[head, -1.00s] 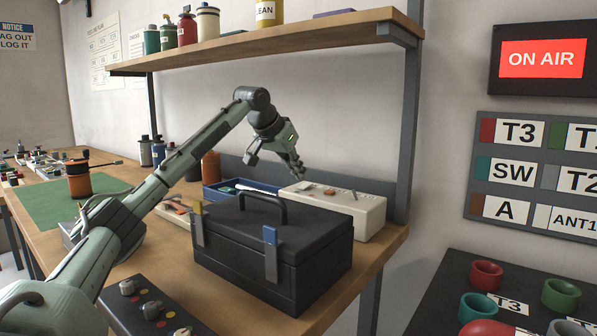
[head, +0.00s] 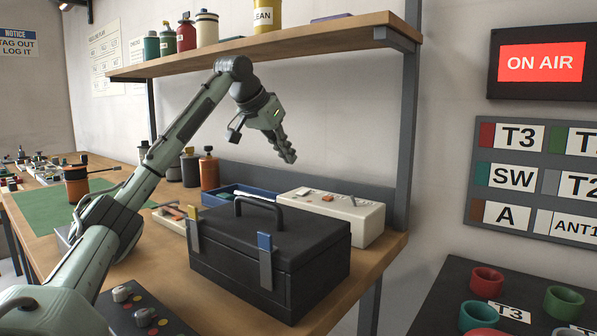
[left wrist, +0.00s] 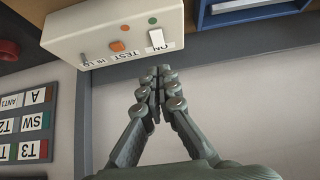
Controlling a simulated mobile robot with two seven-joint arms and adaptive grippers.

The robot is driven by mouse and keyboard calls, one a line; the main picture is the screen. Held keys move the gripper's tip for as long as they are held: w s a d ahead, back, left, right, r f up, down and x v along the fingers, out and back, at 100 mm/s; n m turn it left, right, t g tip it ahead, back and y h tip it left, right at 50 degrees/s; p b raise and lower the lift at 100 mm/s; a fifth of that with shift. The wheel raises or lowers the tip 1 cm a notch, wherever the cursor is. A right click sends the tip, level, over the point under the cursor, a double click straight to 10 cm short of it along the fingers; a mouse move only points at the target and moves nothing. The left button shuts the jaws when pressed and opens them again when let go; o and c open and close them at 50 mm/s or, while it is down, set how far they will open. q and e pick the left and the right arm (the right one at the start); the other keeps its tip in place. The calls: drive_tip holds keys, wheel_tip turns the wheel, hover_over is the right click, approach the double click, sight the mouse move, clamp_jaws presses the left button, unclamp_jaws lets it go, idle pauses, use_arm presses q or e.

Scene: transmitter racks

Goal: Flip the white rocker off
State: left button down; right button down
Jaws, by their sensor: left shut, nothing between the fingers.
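The white box (head: 365,218) stands on the bench behind the black toolbox; it also shows upside down in the left wrist view (left wrist: 75,45). On its panel the white rocker (left wrist: 156,38) sits beside a label reading ON. Beside it are an orange switch (left wrist: 117,46) over a TEST label and a small lever (left wrist: 84,57). Which way the rocker is tipped I cannot tell. My left gripper (head: 290,158) is shut and empty, pointing down above the box, clear of it. Its closed fingertips (left wrist: 160,75) appear close to the rocker's end in the wrist view. My right gripper is not in view.
The black toolbox (head: 255,268) with a raised handle stands in front of the box. A blue tray (head: 225,194) lies to the box's left. A wooden shelf (head: 270,47) with bottles hangs above, its grey post (head: 408,130) to the right. Air around the gripper is free.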

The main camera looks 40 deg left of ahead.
use_arm(q)
drive_tip(key=s+v, duration=0.1)
drive_tip(key=v, duration=0.4)
drive_tip(key=shift+s, duration=0.25)
drive_tip(key=shift+f, duration=0.15)
